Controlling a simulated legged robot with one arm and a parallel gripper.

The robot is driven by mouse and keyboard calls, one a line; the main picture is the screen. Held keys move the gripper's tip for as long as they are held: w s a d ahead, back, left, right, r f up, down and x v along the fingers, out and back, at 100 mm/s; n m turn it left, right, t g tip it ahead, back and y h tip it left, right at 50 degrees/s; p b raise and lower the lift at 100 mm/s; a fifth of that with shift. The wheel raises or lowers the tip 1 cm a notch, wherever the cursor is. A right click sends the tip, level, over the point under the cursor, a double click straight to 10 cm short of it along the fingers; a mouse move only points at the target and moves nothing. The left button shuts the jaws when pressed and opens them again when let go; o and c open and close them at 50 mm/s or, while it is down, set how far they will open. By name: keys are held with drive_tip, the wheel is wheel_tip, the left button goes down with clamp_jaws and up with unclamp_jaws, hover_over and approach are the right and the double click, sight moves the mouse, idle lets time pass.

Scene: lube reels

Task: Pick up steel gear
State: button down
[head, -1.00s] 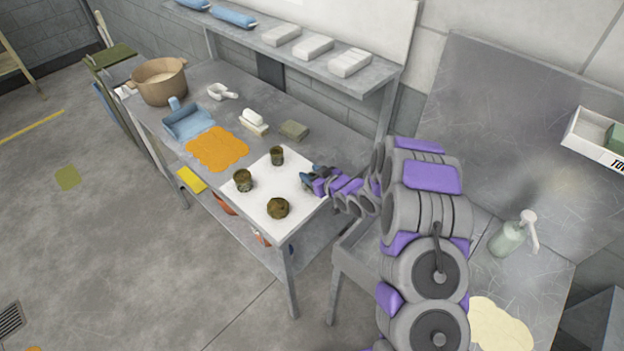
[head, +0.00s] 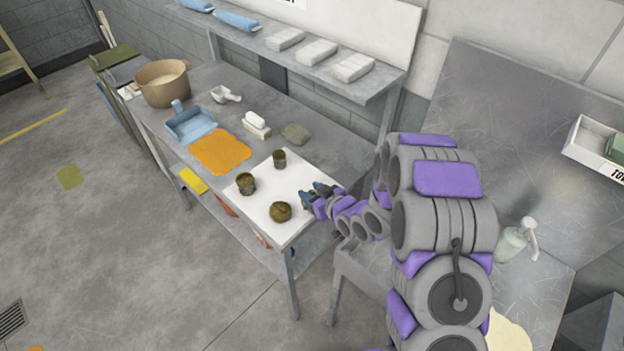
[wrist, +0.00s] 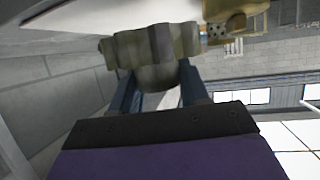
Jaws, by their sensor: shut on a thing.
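In the wrist view, an olive-grey steel gear (wrist: 155,45) with a toothed rim sits between the two blue fingers of my gripper (wrist: 158,90). Its narrower hub points toward the palm, and the fingers are shut on it. In the head view my gripper (head: 311,195) is over the right edge of the white mat (head: 262,205). The held gear is too small and covered to make out there. Three brown-olive metal parts stand on the mat: a front one (head: 280,212), a left one (head: 246,183) and a back one (head: 279,158).
A brass-coloured part (wrist: 225,15) shows close by in the wrist view. Left of the mat on the table lie an orange cloth (head: 220,152), a blue dustpan (head: 190,124) and a tan pot (head: 162,84). A steel bench (head: 530,290) with a pump bottle (head: 513,243) stands to the right.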

drive_tip(key=s, duration=0.4)
drive_tip(key=shift+s+r, duration=0.25)
drive_tip(key=shift+r, duration=0.1)
drive_tip(key=shift+s+a+r+p, duration=0.15)
drive_tip(key=shift+s+p, duration=0.15)
drive_tip(key=shift+p, duration=0.45)
drive_tip(key=shift+s+p, duration=0.3)
drive_tip(key=shift+p, duration=0.65)
drive_tip(key=s+p, duration=0.1)
drive_tip(key=p, duration=0.2)
drive_tip(key=shift+s, duration=0.15)
